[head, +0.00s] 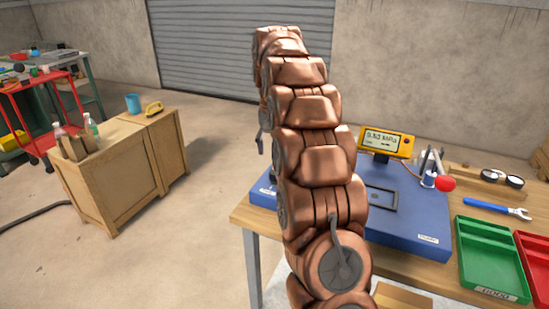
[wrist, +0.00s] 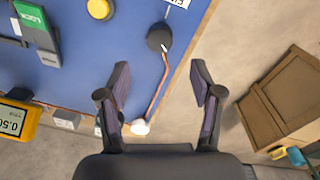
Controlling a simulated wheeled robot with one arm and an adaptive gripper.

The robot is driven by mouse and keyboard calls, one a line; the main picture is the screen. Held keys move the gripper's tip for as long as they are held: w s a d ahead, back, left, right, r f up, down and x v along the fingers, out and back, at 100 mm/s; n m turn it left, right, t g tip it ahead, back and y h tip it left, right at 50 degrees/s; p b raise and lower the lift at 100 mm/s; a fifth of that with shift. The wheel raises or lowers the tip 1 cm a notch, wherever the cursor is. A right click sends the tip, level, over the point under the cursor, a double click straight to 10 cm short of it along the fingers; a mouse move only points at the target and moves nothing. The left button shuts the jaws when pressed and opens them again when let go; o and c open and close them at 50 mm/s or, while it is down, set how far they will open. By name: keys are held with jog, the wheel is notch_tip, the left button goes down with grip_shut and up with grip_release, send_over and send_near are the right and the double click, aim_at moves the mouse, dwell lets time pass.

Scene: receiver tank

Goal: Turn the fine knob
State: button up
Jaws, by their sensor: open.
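In the wrist view a round black knob (wrist: 159,37) with a short white mark sits near the edge of the blue board (wrist: 98,60). A white label beside it is partly cut off, so I cannot fully read it. My gripper (wrist: 160,84) is open and empty, its fingers spread over the board's edge and apart from the knob. The knob lies ahead of the gap between the fingertips. In the head view my arm covers part of the blue board (head: 420,215), and the knob and gripper are hidden.
A reddish cord (wrist: 162,85) runs from near the knob to a white piece (wrist: 140,127). A yellow button (wrist: 100,9), a green-and-grey lock part (wrist: 40,30) and a yellow meter (head: 386,141) are nearby. Green tray (head: 463,260) and wrench (head: 497,208) lie right. A wooden crate (head: 100,180) stands left.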

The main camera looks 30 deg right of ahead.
notch_tip(320, 180, up, 4)
jog(key=shift+f, duration=0.15)
dwell(0.8)
jog(key=s+a+r+n+p, duration=0.2)
jog(key=s+a+p, duration=0.1)
jog(key=s+a, duration=0.5)
jog(key=s+a+r+n+p, duration=0.2)
jog(key=s+a, duration=0.5)
jog(key=a, duration=0.1)
jog(key=s+a+f+n+p, duration=0.1)
jog(key=s+a+f, duration=0.1)
jog(key=s, duration=0.5)
jog(key=s+a+f+n+g+p, duration=0.1)
jog(key=s+a+f+p, duration=0.1)
jog(key=s, duration=0.6)
jog(key=s+a+f+n+p, duration=0.1)
jog(key=s+a, duration=0.3)
jog(key=s, duration=0.4)
jog(key=shift+s+f+n+g+p, duration=0.15)
jog(key=shift+f+n+g+p, duration=0.2)
jog(key=shift+f, duration=0.1)
